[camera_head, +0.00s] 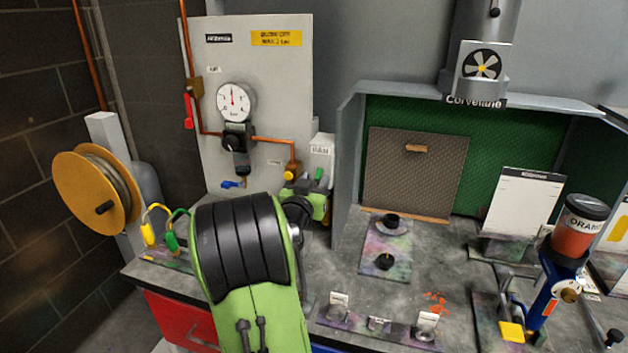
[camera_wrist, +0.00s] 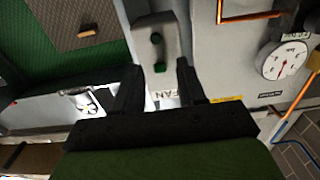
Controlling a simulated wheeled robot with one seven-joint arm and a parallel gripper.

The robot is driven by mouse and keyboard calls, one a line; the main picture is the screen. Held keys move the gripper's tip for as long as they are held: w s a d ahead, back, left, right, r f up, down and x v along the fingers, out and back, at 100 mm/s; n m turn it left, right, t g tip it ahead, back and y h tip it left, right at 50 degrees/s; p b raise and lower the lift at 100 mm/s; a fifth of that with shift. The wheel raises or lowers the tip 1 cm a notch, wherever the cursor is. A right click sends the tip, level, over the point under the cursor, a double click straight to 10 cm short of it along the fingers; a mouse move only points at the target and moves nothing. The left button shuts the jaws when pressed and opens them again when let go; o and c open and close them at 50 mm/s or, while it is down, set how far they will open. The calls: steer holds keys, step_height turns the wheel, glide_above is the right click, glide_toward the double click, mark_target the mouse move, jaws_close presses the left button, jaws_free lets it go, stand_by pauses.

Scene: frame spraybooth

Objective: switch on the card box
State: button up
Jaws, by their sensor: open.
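A pale grey switch box (camera_wrist: 172,40) stands straight ahead of my gripper (camera_wrist: 157,75) in the wrist view. It has two dark green buttons and a white card label reading FAN by its edge. The box also shows in the head view (camera_head: 322,148), on the wall between the gauge board and the booth. My gripper is open and empty, with a finger on each side of the label and the nearer button. I cannot tell whether the fingers touch the box. In the head view my arm hides most of the gripper.
A gauge (camera_head: 236,101) and copper pipes are left of the box. The booth wall (camera_head: 347,165) rises close on its right. A yellow hose reel (camera_head: 80,190) stands far left. An orange paint cup (camera_head: 577,228) sits far right.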

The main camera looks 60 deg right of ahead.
jaws_close()
